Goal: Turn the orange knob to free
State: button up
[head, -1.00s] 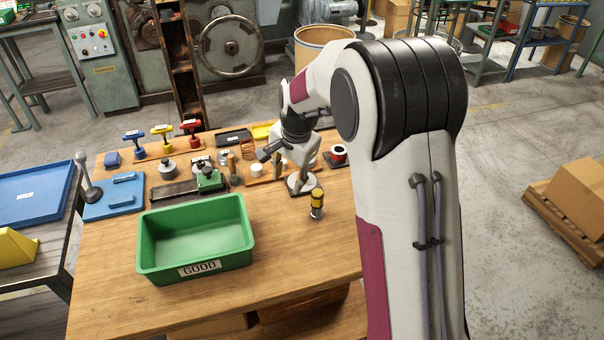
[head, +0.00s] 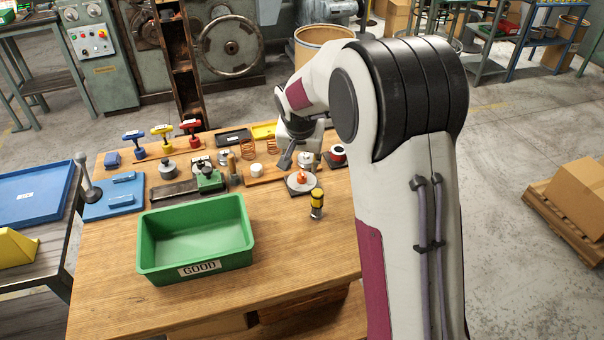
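The orange knob (head: 302,175) sits on a pale round disc (head: 294,188) on a dark square base, towards the back right of the bench. It is small in the head view, and I cannot read its markings or exact turn. My gripper (head: 288,160) is just behind the knob and to its left, apart from it as far as I can see. One dark finger shows, pointing down and to the left. The rest of the gripper is partly hidden by my wrist, so its opening is unclear.
A yellow-and-black cylinder (head: 317,203) stands close in front of the knob. A spool with a red ring (head: 338,155) stands behind right. A wooden board with copper springs (head: 247,149) lies left. A green GOOD bin (head: 158,250) takes up the front left. The front right bench is clear.

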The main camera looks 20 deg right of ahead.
aim_at(302, 174)
jog(key=shift+x, duration=3.85)
grip_shut()
